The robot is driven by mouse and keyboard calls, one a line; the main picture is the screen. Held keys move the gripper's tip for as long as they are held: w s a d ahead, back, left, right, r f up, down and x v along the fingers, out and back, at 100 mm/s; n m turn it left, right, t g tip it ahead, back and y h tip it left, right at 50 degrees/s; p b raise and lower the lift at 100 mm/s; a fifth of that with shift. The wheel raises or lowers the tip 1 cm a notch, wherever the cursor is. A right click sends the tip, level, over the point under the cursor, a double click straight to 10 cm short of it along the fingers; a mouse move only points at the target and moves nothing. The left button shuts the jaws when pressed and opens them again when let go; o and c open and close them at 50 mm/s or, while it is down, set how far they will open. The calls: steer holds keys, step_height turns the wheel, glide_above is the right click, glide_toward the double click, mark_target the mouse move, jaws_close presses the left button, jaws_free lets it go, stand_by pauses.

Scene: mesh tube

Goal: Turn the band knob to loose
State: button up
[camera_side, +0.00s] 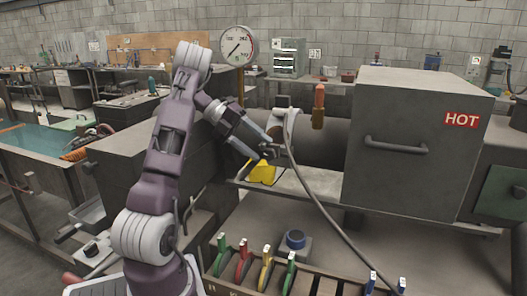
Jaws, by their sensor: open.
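My gripper (272,152) is in the middle of the view, open, with its fingers pointing right and down. It is just in front of the dark horizontal tube (325,140), near a pale collar (291,121) with a grey hose (322,205) running down from it. I cannot tell whether the fingers touch the hose.
A large grey box (405,140) with a handle and a red HOT sign (461,119) stands at right. A rack (310,275) with several coloured levers is in front. A yellow object (262,172) lies below my gripper. A dial gauge (237,46) stands behind.

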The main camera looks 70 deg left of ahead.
step_height(320, 180, up, 7)
steer(key=shift+s+a+r, duration=0.1)
